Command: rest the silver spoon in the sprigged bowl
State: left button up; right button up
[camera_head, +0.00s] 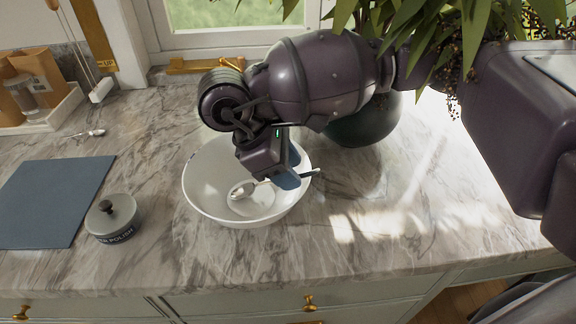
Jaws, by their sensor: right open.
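The white bowl (204,194) stands on the marble counter; I cannot make out a sprig pattern at this size. The silver spoon (243,190) lies in it, its head toward the bowl's middle and its handle leading to the right, with the end at or over the right rim. My right gripper (289,169) is over the right part of the bowl, open, with its blue fingers close to the spoon's handle. One finger hides part of the handle, so I cannot tell whether they touch. My left gripper is not in view.
A lidded polish tin (112,219) and a dark blue mat (50,203) are to the left. A dark plant pot (366,125) stands close behind the bowl on the right. A tray (50,118) is at the back left. The counter (350,230) right of the bowl is clear.

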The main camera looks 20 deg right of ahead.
jog(key=v, duration=0.4)
jog(key=shift+w+a+r, duration=0.1)
jog(key=shift+a+r, duration=0.05)
jog(key=shift+r, duration=0.2)
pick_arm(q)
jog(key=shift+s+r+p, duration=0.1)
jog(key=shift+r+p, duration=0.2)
pick_arm(e)
jog(key=v, duration=0.6)
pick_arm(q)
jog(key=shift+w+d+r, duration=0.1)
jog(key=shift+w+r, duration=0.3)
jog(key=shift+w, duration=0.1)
